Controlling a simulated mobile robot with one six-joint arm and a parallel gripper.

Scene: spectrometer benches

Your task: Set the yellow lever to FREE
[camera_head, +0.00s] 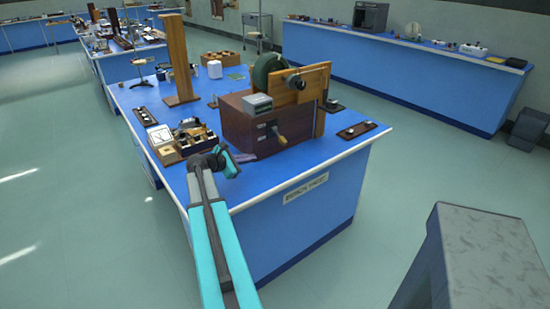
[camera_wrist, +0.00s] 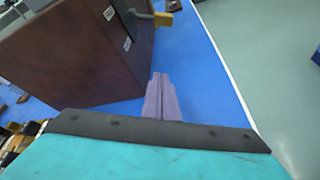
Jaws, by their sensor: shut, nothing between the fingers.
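The yellow lever (camera_head: 280,138) sticks out from the front of a brown wooden box (camera_head: 240,128) on the blue bench. In the wrist view the yellow lever (camera_wrist: 163,19) shows at the top, on a dark arm beside the box (camera_wrist: 75,50). Small white labels (camera_wrist: 127,44) are on the box face near it; their words are too small to read. My gripper (camera_head: 247,157) is at the box's lower left front, left of the lever and apart from it. In the wrist view its purple-grey fingers (camera_wrist: 160,80) are together and empty.
A tray of instruments (camera_head: 187,140) and a dial meter (camera_head: 160,135) stand left of the box. A wheel on a wooden frame (camera_head: 290,82) rises behind it. A dark tray (camera_head: 357,130) lies to the right. Bare blue bench top (camera_wrist: 185,60) lies beside the box.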

